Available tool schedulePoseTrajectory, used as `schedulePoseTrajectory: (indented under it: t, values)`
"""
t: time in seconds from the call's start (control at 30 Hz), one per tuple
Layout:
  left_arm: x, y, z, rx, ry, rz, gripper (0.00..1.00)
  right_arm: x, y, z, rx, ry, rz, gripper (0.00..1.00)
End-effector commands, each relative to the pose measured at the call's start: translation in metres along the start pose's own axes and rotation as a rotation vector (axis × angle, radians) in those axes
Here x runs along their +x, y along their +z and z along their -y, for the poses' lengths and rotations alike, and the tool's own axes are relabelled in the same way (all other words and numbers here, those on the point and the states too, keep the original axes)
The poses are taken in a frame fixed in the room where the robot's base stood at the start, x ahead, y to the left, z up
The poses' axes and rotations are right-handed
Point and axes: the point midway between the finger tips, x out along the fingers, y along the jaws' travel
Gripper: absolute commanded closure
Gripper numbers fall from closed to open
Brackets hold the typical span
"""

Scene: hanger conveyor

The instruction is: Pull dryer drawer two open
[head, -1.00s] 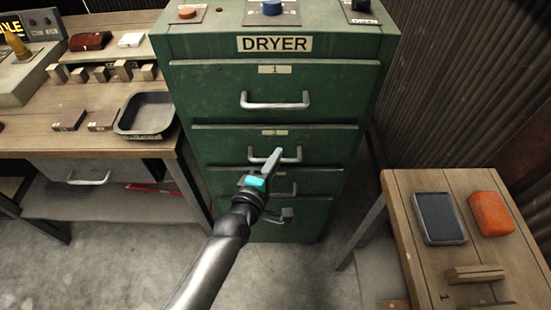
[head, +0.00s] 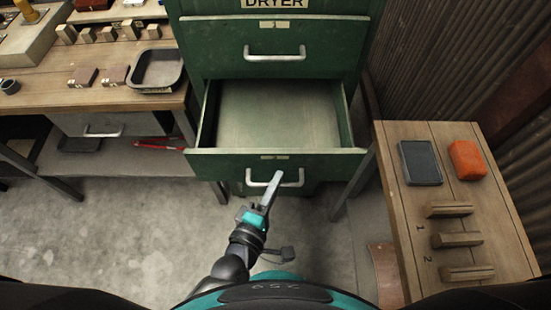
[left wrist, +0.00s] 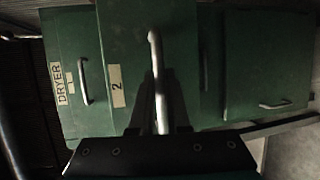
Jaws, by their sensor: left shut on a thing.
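The green dryer cabinet (head: 285,32) stands ahead in the head view. Its drawer two (head: 225,165) is pulled well out, and its inside looks empty. My left gripper (head: 271,184) is at the drawer's metal handle (head: 292,177), shut on it. In the left wrist view the handle (left wrist: 155,60) runs between the two fingers (left wrist: 158,108), beside the label 2 (left wrist: 117,86). Drawer one (head: 315,52) above is closed. My right gripper is not in view.
A wooden bench (head: 110,88) with a dark tray (head: 157,69) and small blocks stands at the left. A wooden table (head: 395,165) at the right holds a dark pad (head: 419,163), an orange block (head: 466,160) and wooden holders. Concrete floor lies open at the left.

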Motion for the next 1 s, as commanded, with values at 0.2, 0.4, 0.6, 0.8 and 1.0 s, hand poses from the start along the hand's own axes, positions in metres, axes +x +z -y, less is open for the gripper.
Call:
schedulePoseTrajectory:
  t: [0.2,0.4,0.6,0.8,1.0]
  values:
    - [-0.036,0.015,0.007,0.001,0.000,0.002,1.00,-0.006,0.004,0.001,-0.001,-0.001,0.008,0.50]
    - [-0.053,0.022,0.010,0.001,0.003,0.000,1.00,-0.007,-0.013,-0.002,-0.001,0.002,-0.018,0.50]
    - [-0.056,0.024,0.011,0.002,0.004,0.001,1.00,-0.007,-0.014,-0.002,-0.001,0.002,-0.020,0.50]
    - [-0.056,0.023,0.011,0.002,0.004,0.000,1.00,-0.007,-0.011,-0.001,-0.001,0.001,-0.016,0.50]
    - [-0.056,0.023,0.011,0.002,0.004,0.000,0.67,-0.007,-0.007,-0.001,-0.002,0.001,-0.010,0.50]
